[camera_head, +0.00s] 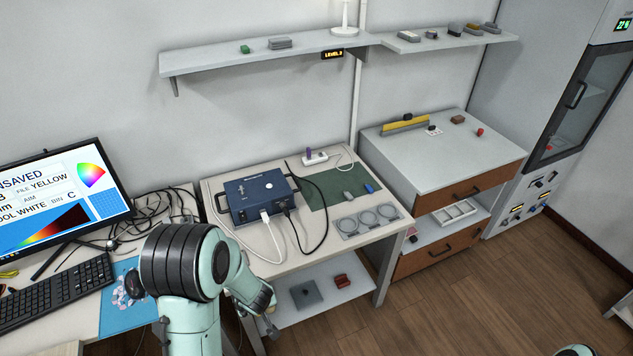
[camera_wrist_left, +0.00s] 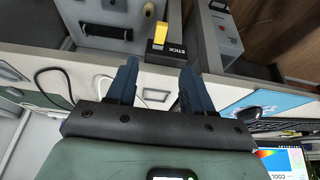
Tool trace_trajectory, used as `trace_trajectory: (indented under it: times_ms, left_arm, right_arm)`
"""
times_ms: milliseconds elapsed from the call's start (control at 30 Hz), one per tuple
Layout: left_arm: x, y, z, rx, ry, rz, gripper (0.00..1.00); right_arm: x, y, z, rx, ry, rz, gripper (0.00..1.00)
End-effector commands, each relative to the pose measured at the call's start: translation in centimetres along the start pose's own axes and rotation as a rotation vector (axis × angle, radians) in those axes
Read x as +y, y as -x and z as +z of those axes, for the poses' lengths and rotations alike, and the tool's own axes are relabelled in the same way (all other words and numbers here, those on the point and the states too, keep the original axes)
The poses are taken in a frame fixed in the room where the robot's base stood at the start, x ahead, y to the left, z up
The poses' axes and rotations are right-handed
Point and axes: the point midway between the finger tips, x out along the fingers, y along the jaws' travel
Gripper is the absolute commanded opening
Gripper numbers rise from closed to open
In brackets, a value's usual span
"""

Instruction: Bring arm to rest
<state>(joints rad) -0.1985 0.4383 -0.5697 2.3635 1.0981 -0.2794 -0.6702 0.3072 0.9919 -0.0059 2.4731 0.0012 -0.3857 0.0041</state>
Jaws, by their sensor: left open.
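My left arm stands in the front middle of the head view, its teal and black links raised over the gap between the desk and the workbench. My left gripper (camera_head: 270,325) hangs at the end of it, pointing down, beside the workbench's front left leg. In the left wrist view the two dark blue fingers of the gripper (camera_wrist_left: 157,88) are apart, with nothing held between them. My right gripper is not in view.
The workbench (camera_head: 232,200) carries a blue instrument box (camera_head: 257,196) with cables and a tray of round dishes (camera_head: 368,219). Its lower shelf (camera_head: 330,303) holds small items. The desk on the left has a monitor (camera_head: 62,213) and keyboard (camera_head: 52,290). Wood floor (camera_head: 470,300) is open at right.

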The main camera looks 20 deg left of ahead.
Motion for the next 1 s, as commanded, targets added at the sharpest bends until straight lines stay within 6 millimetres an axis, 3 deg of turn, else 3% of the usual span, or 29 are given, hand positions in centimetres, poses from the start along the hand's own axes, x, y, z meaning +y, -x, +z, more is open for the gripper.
trace_trajectory:
  times_ms: [167, 267, 367, 500, 600, 700, 833, 1000]
  left_arm:
    - [-0.1, -0.7, 0.9, -0.015, -0.026, -0.006, 0.51]
    - [0.0, -2.4, 3.6, -0.065, -0.104, -0.008, 0.51]
    - [0.3, -4.7, 8.4, -0.155, -0.214, 0.016, 0.51]
    - [1.3, -6.7, 16.7, -0.321, -0.333, 0.118, 0.51]
    - [2.4, -6.7, 22.0, -0.431, -0.376, 0.214, 0.51]
    - [3.4, -6.1, 25.6, -0.51, -0.391, 0.296, 0.51]
    - [4.1, -5.4, 27.7, -0.56, -0.396, 0.353, 0.51]
    - [4.3, -5.3, 28.0, -0.565, -0.397, 0.363, 0.51]
  right_arm:
    - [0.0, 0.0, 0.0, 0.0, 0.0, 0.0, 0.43]
    - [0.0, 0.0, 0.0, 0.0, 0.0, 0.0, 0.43]
    - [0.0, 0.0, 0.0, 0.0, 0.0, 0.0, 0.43]
    - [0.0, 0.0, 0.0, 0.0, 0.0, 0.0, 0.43]
    - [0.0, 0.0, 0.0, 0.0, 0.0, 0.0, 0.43]
    - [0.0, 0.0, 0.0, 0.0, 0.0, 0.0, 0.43]
    - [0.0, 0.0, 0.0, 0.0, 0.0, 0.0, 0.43]
    - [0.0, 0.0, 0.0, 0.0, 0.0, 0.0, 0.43]
